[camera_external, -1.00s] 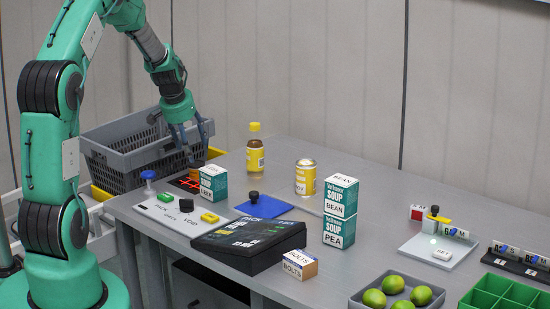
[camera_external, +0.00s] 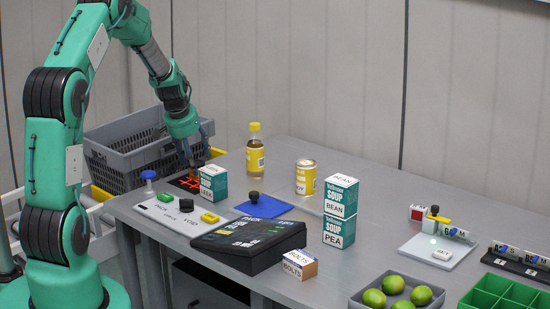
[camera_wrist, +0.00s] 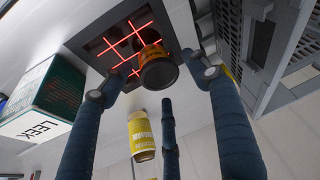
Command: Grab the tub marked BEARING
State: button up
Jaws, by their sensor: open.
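A small tub with an orange body and a dark round end (camera_wrist: 157,72) stands on the black scanner plate (camera_wrist: 90,47) lit with red lines.
A LEEK soup box (camera_external: 213,184) stands close to the right of the plate. A grey crate (camera_external: 130,155) is behind and left. A yellow-labelled bottle (camera_external: 255,150) and a yellow can (camera_external: 305,178) stand further right. A control panel (camera_external: 180,215) lies in front.

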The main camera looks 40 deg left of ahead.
jog(key=shift+x, duration=1.2)
jog(key=shift+c, duration=0.5)
jog(key=c, duration=1)
jog(key=shift+r, duration=0.15)
jog(key=shift+r, duration=0.55)
notch_tip(320, 180, up, 2)
jog(key=shift+r+p, duration=0.1)
jog(key=shift+p, duration=0.4)
jog(key=s+d, duration=0.2)
jog(key=s, duration=0.2)
jog(key=s+d+r+p, duration=0.1)
jog(key=s+d, duration=0.1)
jog(key=s, duration=0.3)
jog(key=s+d+p, duration=0.1)
jog(key=s+d, duration=0.2)
jog(key=s, duration=0.2)
jog(key=shift+s+r, duration=0.25)
